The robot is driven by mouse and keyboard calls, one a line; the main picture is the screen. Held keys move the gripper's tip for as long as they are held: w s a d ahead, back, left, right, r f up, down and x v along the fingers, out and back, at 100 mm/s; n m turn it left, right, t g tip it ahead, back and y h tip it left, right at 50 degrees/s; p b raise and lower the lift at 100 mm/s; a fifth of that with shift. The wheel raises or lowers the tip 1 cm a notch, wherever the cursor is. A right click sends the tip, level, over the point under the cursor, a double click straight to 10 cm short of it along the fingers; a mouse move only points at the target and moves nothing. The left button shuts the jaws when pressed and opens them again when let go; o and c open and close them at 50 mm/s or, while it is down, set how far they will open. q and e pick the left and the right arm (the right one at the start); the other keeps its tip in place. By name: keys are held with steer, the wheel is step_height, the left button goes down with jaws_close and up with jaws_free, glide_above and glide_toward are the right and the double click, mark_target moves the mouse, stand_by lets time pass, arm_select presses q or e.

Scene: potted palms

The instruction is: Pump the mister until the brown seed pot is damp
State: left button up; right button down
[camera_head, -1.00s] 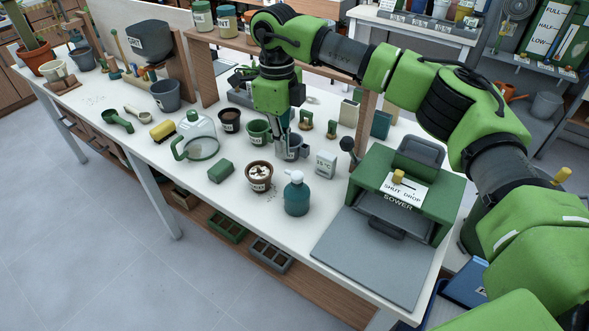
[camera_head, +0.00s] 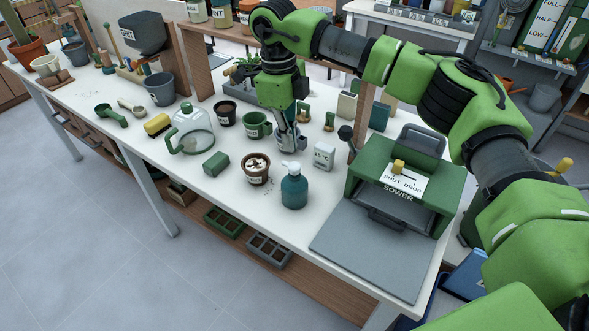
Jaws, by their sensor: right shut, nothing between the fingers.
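The mister is a teal bottle (camera_head: 294,190) with a white pump head, upright on the white bench. The brown seed pot (camera_head: 256,171) stands just left of it, with dark soil and pale pieces on top; dampness cannot be told. Dark crumbs lie on the bench by the pot. My right gripper (camera_head: 288,136) points down behind the mister, shut, apart from both. It overlaps a grey cup (camera_head: 291,146), partly hidden; contact with the cup cannot be told. My left gripper is out of view.
A green sower (camera_head: 405,170) with a grey tray stands at right. A white box (camera_head: 324,155), green mug (camera_head: 255,127), dark-soil pot (camera_head: 225,113), green block (camera_head: 216,163) and clear green-handled cover (camera_head: 194,133) stand around. Bench is clear in front of the mister.

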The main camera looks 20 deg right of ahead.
mark_target(293, 165)
steer(key=shift+s+d+f+b, duration=0.15)
steer(key=shift+f+b, duration=0.8)
steer(key=shift+f, duration=0.95)
